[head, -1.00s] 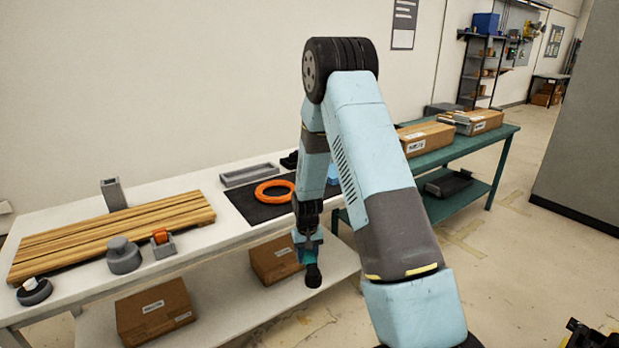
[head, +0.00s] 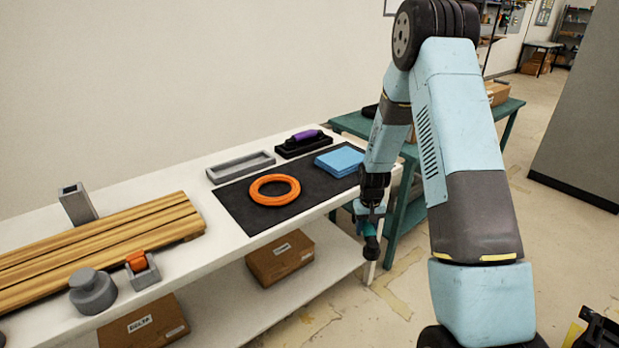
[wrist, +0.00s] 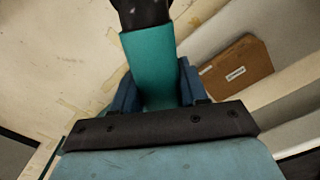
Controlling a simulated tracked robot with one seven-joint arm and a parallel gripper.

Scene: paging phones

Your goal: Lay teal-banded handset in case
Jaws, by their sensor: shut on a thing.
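My gripper (head: 369,212) is shut on the teal-banded handset (head: 370,246), which hangs below it with its dark end down, in front of the table's right end. In the wrist view the teal band of the handset (wrist: 150,60) sits between the blue fingers of my gripper (wrist: 157,88), its black end beyond them. On the table, a shallow open grey tray (head: 241,167) and a black tray (head: 290,152) with a purple-banded handset (head: 306,135) in it stand at the back. I cannot tell which of them is the case.
A dark mat (head: 236,205) holds an orange ring (head: 274,190) and folded blue cloths (head: 339,161). Wooden slats (head: 100,240), a grey weight (head: 92,291) and a tape dispenser (head: 140,270) are at left. A cardboard box (head: 280,258) sits on the lower shelf. A green table (head: 343,122) stands behind.

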